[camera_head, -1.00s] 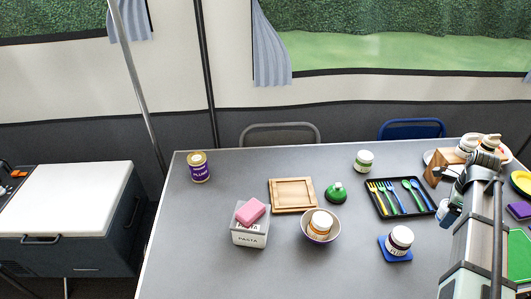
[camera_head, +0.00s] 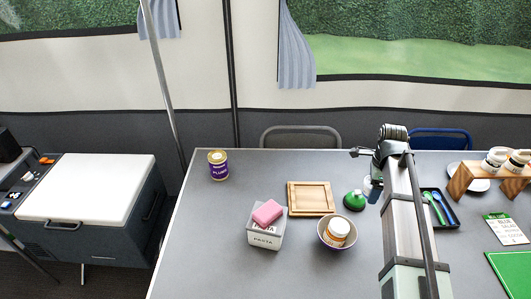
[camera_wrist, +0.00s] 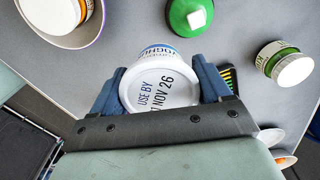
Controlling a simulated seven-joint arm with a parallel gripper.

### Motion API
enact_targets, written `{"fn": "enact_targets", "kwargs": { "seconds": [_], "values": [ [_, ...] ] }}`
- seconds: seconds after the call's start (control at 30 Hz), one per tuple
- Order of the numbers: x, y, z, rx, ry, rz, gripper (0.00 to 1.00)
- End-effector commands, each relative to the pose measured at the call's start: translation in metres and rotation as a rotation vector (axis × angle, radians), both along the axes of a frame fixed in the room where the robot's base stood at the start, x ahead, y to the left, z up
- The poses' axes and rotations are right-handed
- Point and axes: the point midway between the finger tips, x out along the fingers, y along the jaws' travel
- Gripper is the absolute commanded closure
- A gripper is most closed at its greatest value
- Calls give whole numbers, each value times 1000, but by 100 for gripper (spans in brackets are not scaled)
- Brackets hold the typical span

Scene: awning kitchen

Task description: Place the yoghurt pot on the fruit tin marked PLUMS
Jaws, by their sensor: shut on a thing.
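The yoghurt pot (camera_wrist: 160,85) is in my gripper in the wrist view. Its white lid, printed with a use-by date, faces the camera, and part of its blue-lettered side shows. My gripper (camera_wrist: 161,88) is shut on it, one blue finger on each side. The PLUMS tin (camera_head: 218,166), purple with a gold-coloured top, stands upright at the table's far left corner, well left of my gripper. It is outside the wrist view.
Bare table surrounds the tin. A green-labelled jar (camera_wrist: 284,64) stands right.

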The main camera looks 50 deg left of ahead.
Motion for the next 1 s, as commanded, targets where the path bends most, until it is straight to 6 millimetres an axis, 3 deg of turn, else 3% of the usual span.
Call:
{"fn": "enact_targets", "kwargs": {
  "seconds": [0.03, 0.57, 1.0],
  "values": [
    [-6, 20, 2, 0, 0, 27, 57],
    [-89, 192, 23, 1, -1, 273, 58],
    [-185, 340, 47, 1, -1, 478, 58]
  ]
}}
